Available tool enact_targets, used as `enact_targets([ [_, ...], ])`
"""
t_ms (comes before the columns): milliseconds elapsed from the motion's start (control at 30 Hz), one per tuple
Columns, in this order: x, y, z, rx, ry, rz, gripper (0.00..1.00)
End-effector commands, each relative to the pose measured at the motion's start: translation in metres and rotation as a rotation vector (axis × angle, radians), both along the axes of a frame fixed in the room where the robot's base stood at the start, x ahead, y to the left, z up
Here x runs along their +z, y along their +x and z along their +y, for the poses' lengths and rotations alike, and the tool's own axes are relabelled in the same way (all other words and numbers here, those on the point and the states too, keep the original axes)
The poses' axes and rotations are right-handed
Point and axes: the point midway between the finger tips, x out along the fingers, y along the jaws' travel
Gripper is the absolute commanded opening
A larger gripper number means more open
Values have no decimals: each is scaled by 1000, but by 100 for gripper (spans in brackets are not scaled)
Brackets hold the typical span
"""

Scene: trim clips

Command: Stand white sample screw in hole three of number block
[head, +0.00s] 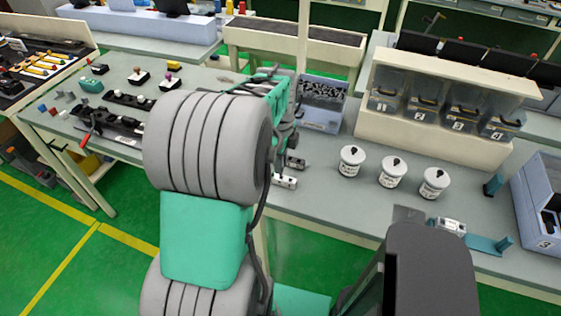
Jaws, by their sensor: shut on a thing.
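My gripper (292,148) is partly in view above the middle of the grey bench, largely hidden behind my own arm. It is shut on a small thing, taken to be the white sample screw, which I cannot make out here. A small pale block with dark marks (285,181) shows just below the gripper and may be the number block. Its numbers and holes are too small to read. I cannot tell whether the held thing touches it.
Three white lidded jars (391,172) stand to the right on the bench (330,190). A crate of dark parts (321,103) stands behind my gripper. A rack of numbered bins (444,108) is at the back right. Tools and black holders (118,124) lie at left.

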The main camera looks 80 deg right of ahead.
Motion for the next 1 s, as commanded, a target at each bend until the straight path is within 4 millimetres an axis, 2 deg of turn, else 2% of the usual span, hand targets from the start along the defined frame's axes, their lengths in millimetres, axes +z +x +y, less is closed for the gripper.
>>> enact_targets([
  [1000, -25, 0, 0, 0, 0, 0, 0],
])
